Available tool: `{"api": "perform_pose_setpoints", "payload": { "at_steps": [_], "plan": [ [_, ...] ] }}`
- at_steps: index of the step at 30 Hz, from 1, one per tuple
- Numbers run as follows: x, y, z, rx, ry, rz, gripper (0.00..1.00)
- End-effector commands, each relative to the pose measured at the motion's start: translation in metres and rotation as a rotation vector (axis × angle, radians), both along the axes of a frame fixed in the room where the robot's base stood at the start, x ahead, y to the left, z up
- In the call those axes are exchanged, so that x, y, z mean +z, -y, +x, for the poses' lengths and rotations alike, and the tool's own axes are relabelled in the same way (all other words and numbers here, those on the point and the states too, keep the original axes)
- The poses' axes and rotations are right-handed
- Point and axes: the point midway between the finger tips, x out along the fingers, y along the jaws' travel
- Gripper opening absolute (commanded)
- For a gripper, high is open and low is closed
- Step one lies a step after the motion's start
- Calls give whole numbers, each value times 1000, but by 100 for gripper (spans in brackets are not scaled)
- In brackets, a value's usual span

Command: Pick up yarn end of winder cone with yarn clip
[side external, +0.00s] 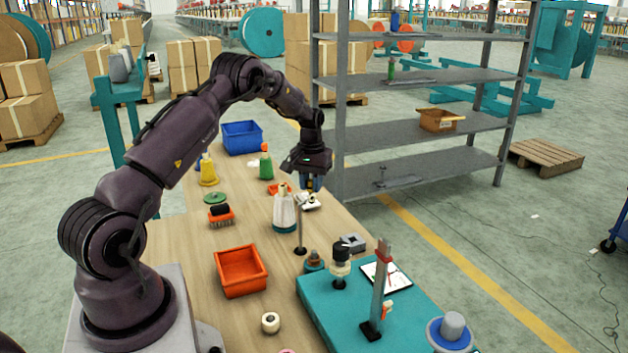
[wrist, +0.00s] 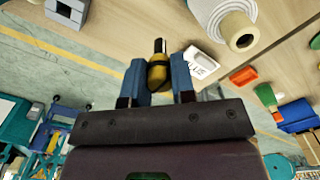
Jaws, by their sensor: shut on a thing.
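My gripper (side external: 309,184) is above the right edge of the wooden table. In the wrist view its two blue fingers (wrist: 160,80) are shut on a small yellow and black tool (wrist: 158,68), which looks like the yarn clip. The tool's dark tip points away from the palm. A white cone with a teal base (side external: 284,212), likely the winder cone, stands upright just left of and nearer than my gripper. A white cone with a tan core (wrist: 226,22) shows at the top right of the wrist view, apart from the tool. I cannot make out a loose yarn end.
A small white item (side external: 309,201) lies below my gripper. A thin post (side external: 301,230) stands nearby. A grey shelf (side external: 425,125) stands right.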

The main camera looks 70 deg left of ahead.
Motion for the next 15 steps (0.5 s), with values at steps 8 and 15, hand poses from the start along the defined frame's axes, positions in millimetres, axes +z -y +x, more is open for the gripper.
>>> {"api": "perform_pose_setpoints", "payload": {
  "at_steps": [8,15],
  "plan": [
    [-12,-5,-9,2,-1,-1,2],
    [-18,-9,-16,2,0,0,2]
  ]
}}
